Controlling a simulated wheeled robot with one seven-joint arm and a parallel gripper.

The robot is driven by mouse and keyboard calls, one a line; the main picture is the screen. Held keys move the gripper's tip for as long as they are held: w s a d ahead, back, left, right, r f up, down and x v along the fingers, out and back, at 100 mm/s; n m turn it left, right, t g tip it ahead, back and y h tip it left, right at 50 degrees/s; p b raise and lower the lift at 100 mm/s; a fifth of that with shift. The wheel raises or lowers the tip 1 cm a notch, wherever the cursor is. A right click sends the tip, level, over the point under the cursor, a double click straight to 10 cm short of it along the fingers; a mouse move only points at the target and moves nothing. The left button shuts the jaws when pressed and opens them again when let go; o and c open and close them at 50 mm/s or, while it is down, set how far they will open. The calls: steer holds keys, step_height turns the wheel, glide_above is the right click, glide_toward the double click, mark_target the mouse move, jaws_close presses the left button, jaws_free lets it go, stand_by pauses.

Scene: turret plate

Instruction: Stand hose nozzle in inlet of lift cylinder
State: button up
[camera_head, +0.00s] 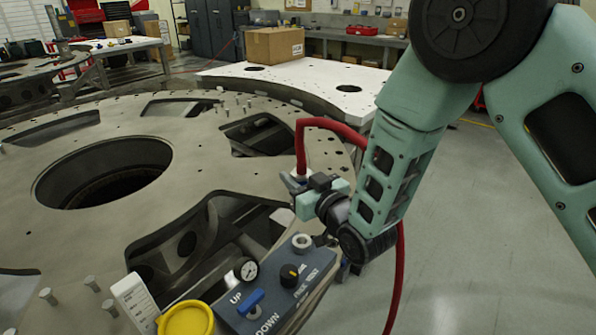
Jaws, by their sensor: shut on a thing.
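My gripper (295,186) is shut on the hose nozzle (300,174), of which only a small pale part shows between the fingers. The red hose (301,148) rises from it, bends right, passes behind my arm and hangs down toward the floor. A blue-grey control box (268,292) stands at the lower middle, marked UP and DOWN. A pale round ring (302,242) with a dark hole, which looks like the inlet, sits on its far end. My gripper is above and behind this ring in the picture, apart from it. The nozzle's lower end is hidden.
The box carries a blue lever (250,301), a black knob (290,274) and a gauge (246,269). The large turret plate (205,160) has wide openings and upright bolts.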

step_height(320, 180, down, 6)
steer(key=b, duration=0.3)
steer(key=shift+f, duration=0.15)
steer(key=shift+f+b, duration=0.65)
steer(key=shift+b, duration=0.15)
steer(key=shift+s+d+b, duration=0.1)
steer(key=shift+b, duration=0.2)
steer(key=shift+f+b, duration=1.85)
steer(key=shift+b, duration=0.1)
stand_by(1.9)
steer(key=o, duration=1.2)
steer(key=shift+o, duration=0.2)
